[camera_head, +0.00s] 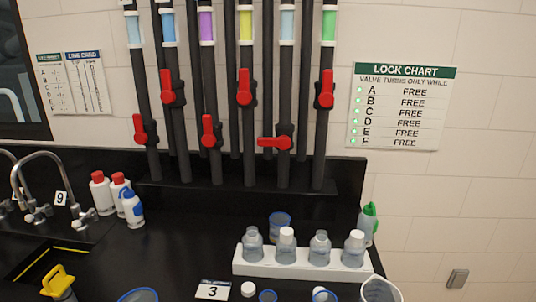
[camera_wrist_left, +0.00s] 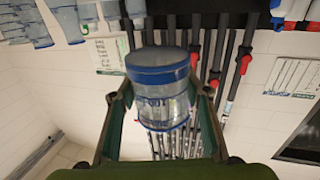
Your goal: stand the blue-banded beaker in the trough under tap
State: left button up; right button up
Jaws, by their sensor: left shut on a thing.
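In the left wrist view, which is upside down, my left gripper (camera_wrist_left: 163,92) is shut on a clear beaker (camera_wrist_left: 160,105) with blue bands at both ends. The fingers press its sides; its contents are unclear. In the head view the gripper does not show, and I cannot tell whether the blue rim (camera_head: 138,295) at the bottom edge is the held beaker. Another blue-rimmed beaker (camera_head: 279,225) stands behind the bottle rack. Dark pipes with red handles (camera_head: 274,142) come down to a black ledge (camera_head: 235,190); a trough cannot be made out clearly. My right gripper is out of view.
A white rack (camera_head: 300,264) holds several bottles. A green-capped bottle (camera_head: 368,222) stands to its right. White bottles (camera_head: 102,193) stand by the sink tap (camera_head: 40,175) at left. A number 3 card (camera_head: 212,290) lies in front. The counter between bottles and rack is clear.

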pick_arm(q)
jog(key=s+d+f+n+y, duration=0.3)
jog(key=s+d+y, duration=0.1)
jog(key=d+y, duration=0.1)
jog(key=shift+s+d+f+n+t+y, duration=0.3)
jog(key=shift+d+t, duration=0.1)
jog(key=shift+d, duration=0.3)
dwell(0.5)
jog(key=a+h, duration=0.1)
jog(key=w+a+m+h, duration=0.1)
jog(key=a, duration=0.1)
jog(key=w+a+m+h, duration=0.1)
jog(key=shift+a+r+h, duration=0.2)
jog(key=shift+r+h, duration=0.2)
jog(key=w+a+r+m+h, duration=0.1)
jog(key=w+a+r+g+h, duration=0.1)
jog(key=r, duration=0.1)
jog(key=shift+w+m, duration=0.4)
jog(key=shift+w+a+r, duration=0.15)
jog(key=shift+w+r, duration=0.15)
jog(key=shift+r, duration=0.2)
